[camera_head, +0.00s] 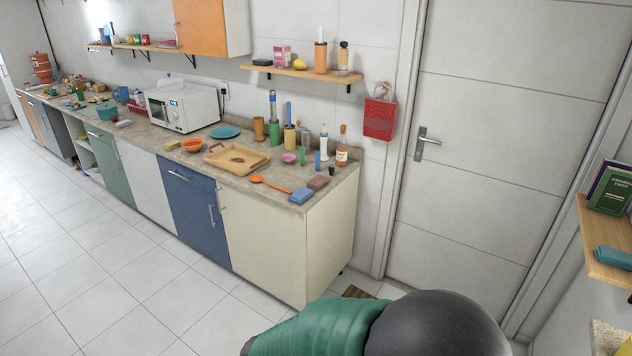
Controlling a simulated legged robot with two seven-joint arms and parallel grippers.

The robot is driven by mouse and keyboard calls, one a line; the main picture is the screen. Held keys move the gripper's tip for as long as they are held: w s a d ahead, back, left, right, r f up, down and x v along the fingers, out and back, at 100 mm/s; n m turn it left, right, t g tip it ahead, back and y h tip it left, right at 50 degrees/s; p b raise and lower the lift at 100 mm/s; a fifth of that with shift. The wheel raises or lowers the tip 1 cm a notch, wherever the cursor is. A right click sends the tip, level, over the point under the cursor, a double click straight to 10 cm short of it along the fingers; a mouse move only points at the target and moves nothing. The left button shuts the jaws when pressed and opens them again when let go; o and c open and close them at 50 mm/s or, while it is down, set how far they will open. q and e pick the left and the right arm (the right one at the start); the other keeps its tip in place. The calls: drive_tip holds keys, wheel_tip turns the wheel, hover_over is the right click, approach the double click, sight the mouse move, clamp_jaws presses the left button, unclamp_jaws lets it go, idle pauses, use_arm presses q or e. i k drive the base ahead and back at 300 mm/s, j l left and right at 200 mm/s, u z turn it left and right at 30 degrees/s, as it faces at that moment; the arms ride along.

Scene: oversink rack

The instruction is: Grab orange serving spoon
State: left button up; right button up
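The orange serving spoon (269,184) lies flat near the front edge of the stone-look counter (228,177), toward its right end. Neither of my grippers is in view. A green and black part of my own body shows at the bottom, well below and to the right of the spoon.
Beside the spoon are the blue block (301,196), a brown block (318,182), a pink bowl (289,158) and a wooden tray (217,158). Bottles stand behind. A white door (490,150) is at right. The tiled floor (130,290) in front is clear.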

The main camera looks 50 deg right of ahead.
sight(254, 178)
drive_tip(key=k+z, duration=0.2)
drive_tip(key=z, duration=1.05)
drive_tip(key=i+j, duration=0.2)
drive_tip(key=i, duration=0.45)
drive_tip(key=i+j, duration=0.2)
drive_tip(key=i, duration=0.5)
drive_tip(key=i+j+u, duration=0.1)
drive_tip(key=i+j, duration=0.15)
drive_tip(key=i, duration=0.4)
drive_tip(key=i+j, duration=0.15)
drive_tip(key=i, duration=0.55)
drive_tip(key=i+j, duration=0.15)
drive_tip(key=i, duration=0.55)
